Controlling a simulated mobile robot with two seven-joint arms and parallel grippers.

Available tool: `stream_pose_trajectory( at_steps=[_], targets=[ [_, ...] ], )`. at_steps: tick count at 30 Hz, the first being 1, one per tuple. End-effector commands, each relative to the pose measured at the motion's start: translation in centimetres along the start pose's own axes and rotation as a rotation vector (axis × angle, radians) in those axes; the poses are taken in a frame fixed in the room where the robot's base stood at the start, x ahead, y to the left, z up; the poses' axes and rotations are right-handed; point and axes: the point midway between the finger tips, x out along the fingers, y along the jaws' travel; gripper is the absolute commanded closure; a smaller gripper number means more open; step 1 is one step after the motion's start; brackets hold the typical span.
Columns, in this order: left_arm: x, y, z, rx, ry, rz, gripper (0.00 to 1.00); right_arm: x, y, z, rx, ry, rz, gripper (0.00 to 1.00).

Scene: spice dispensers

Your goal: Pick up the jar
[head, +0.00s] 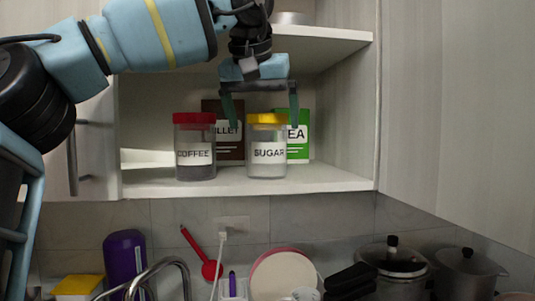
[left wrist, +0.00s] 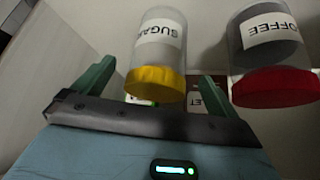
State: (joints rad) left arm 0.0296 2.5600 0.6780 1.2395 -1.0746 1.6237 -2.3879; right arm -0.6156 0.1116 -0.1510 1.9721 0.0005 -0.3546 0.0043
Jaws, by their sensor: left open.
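Two clear jars stand upright side by side on the shelf. The sugar jar (head: 267,165) has a yellow lid and pale contents; the coffee jar (head: 195,165), left of it, has a red lid and dark contents. My left gripper (head: 264,118) is open, its two green fingers pointing down and spread on either side of the yellow lid. It holds nothing. In the left wrist view, which shows things upside down, the sugar jar (left wrist: 160,45) lies ahead between the finger lines and the coffee jar (left wrist: 270,50) is to the right. Contact cannot be told. My right gripper is not in view.
A brown box (head: 230,148) and a green tea box (head: 299,135) stand close behind the jars. The cabinet shelf (head: 330,180) has free room at right. An upper shelf board (head: 330,37) is near my left wrist. Pots (head: 395,258) and dishes stand below.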

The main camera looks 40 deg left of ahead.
Motion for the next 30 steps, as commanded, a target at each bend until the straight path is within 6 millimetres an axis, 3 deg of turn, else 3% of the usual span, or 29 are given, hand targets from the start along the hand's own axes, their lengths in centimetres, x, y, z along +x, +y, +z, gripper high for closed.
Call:
stream_pose_trajectory(
  at_steps=[9,19,30],
  targets=[
    [4.0,0.0,0.2,0.0,0.0,-0.002,0.02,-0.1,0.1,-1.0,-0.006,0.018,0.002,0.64],
    [4.6,0.1,0.2,0.0,-0.001,-0.001,0.03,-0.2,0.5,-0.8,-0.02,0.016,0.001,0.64],
    [4.6,0.1,0.2,0.0,-0.001,-0.001,0.52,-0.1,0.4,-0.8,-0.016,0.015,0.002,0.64]
  ],
)
